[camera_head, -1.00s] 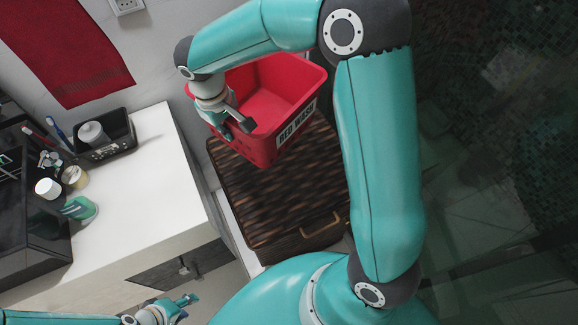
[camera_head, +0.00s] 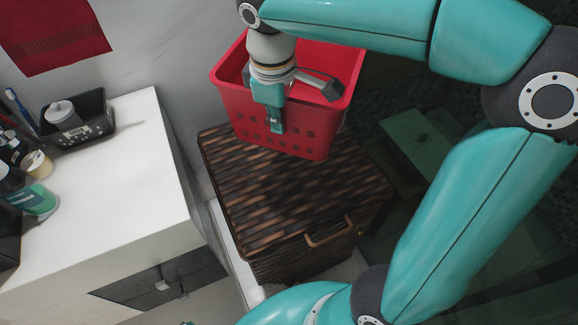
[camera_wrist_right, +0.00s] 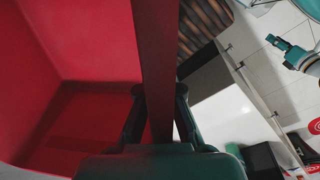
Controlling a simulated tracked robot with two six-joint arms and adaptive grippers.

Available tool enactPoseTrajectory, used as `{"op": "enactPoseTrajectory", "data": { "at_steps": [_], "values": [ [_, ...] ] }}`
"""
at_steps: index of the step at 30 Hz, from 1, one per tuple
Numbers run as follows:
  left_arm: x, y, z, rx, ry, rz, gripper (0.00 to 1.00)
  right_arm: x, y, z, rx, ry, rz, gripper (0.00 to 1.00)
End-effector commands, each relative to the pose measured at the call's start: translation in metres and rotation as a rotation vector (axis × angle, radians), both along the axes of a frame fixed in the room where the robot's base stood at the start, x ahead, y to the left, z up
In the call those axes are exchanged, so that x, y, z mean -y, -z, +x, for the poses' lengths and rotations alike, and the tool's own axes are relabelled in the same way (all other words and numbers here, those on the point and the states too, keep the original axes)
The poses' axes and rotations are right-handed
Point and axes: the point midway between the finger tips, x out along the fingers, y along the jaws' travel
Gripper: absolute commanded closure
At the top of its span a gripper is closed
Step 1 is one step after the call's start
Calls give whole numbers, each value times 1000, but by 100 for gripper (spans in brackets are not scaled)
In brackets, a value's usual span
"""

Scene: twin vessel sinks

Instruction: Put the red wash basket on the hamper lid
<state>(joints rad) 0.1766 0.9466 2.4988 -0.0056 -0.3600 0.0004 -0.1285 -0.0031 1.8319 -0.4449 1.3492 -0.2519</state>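The red wash basket (camera_head: 238,104) has slotted holes and appears over the back part of the hamper lid in the head view. I cannot tell whether it touches the lid. My right gripper (camera_head: 300,103) is shut on its near wall, one finger outside and one inside. The right wrist view shows the red wall (camera_wrist_right: 158,60) between the fingers and the empty basket inside. The brown woven hamper lid (camera_head: 270,195) is bare at the front. My left gripper (camera_wrist_right: 278,43) shows small in the right wrist view; its opening is unclear.
A white counter (camera_head: 120,200) stands left of the hamper, with a black tray (camera_head: 90,128) and bottles (camera_head: 35,200). A red towel (camera_head: 55,35) hangs on the wall behind. Dark glass lies to the right.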

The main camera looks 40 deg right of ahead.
Motion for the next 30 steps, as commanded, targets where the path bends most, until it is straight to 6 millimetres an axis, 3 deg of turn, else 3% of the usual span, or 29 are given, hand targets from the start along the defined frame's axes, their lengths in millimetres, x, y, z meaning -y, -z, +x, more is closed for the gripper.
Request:
{"op": "enactPoseTrajectory", "data": {
  "at_steps": [15,26,30],
  "values": [
    [0,30,0,0,0,0,60,1,126,-1,-5,2,-1,100],
    [0,37,0,0,0,0,60,1,161,-1,-2,3,0,100],
    [0,43,0,0,0,0,60,1,182,-1,-4,1,-1,100]
  ]
}}
